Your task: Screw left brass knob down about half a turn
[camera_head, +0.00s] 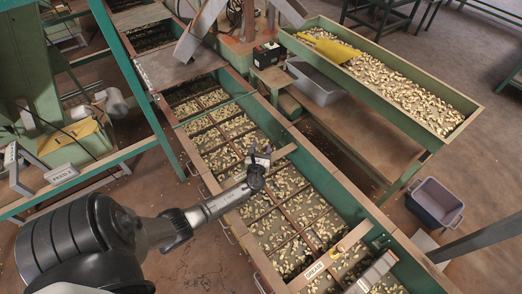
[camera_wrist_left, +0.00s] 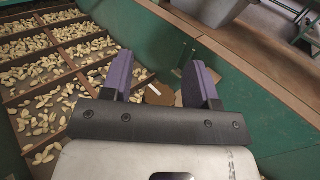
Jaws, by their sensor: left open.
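My left gripper (camera_head: 258,160) reaches in from the left over the nut hopper (camera_head: 215,172) and is open. In the left wrist view its two purple fingers (camera_wrist_left: 163,82) stand apart with a brown plate (camera_wrist_left: 160,96) visible between and beyond them. No brass knob can be made out between the fingers; the gripper hides part of that spot. A small yellow, brass-like knob (camera_head: 340,248) shows in the head view near the lower crosspiece, well away from my left gripper. I cannot tell which knob it is. My right gripper does not show.
The hopper's compartments hold many pale nuts. A wooden crosspiece (camera_head: 284,151) lies just right of my gripper. A labelled board (camera_head: 313,271) crosses the hopper lower down. A green nut trough (camera_head: 385,78), grey tub (camera_head: 315,82) and purple bin (camera_head: 435,203) stand to the right.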

